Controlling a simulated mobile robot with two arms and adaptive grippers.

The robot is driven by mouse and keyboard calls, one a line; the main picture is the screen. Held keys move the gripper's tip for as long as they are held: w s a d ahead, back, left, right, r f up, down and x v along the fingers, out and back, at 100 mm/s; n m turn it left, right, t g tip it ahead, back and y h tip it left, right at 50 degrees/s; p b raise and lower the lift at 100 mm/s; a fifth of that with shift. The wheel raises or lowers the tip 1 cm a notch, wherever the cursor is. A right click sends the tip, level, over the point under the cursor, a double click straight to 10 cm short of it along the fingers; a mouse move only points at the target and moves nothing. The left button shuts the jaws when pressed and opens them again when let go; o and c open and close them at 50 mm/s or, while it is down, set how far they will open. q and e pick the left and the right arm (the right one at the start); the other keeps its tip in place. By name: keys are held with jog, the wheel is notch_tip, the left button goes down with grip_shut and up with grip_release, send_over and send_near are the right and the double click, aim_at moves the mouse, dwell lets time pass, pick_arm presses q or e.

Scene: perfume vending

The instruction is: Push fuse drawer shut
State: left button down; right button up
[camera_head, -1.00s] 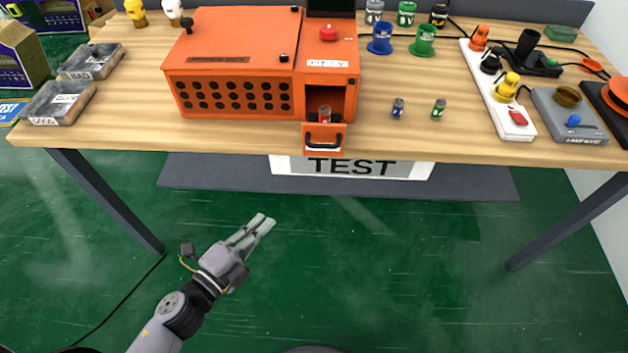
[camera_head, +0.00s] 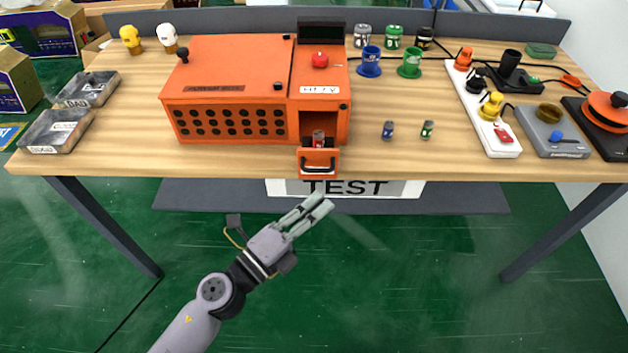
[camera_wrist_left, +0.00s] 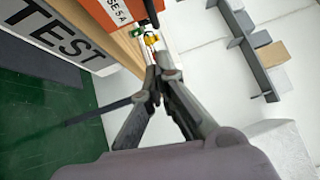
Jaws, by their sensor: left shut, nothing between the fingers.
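The orange fuse drawer (camera_head: 319,162) sticks out at the front of the orange tester box (camera_head: 230,88), over the table's front edge. It has a dark handle, and a small red-labelled fuse (camera_head: 318,138) stands in it. My left gripper (camera_head: 318,204) is shut and empty, in front of the table and below the drawer in the head view, apart from it. In the left wrist view the shut fingers (camera_wrist_left: 160,72) point toward the table edge, with part of the orange box (camera_wrist_left: 112,18) beyond. My right gripper is not in view.
Two small fuses, blue (camera_head: 388,130) and green (camera_head: 427,129), stand right of the box. A white power strip (camera_head: 484,110) lies further right. Metal trays (camera_head: 55,131) sit at the left. The floor before the table is clear.

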pick_arm(q)
jog(key=shift+w+a+r, duration=0.1)
jog(key=shift+w+r, duration=0.05)
jog(key=shift+w, duration=0.75)
jog(key=shift+w+a+r, duration=0.1)
jog(key=shift+w, duration=0.8)
send_near(322, 140)
jog(key=x, duration=0.7)
jog(key=shift+d+f, duration=0.1)
jog(key=shift+d, duration=0.2)
jog(key=shift+w, duration=0.25)
jog(key=shift+a, duration=0.1)
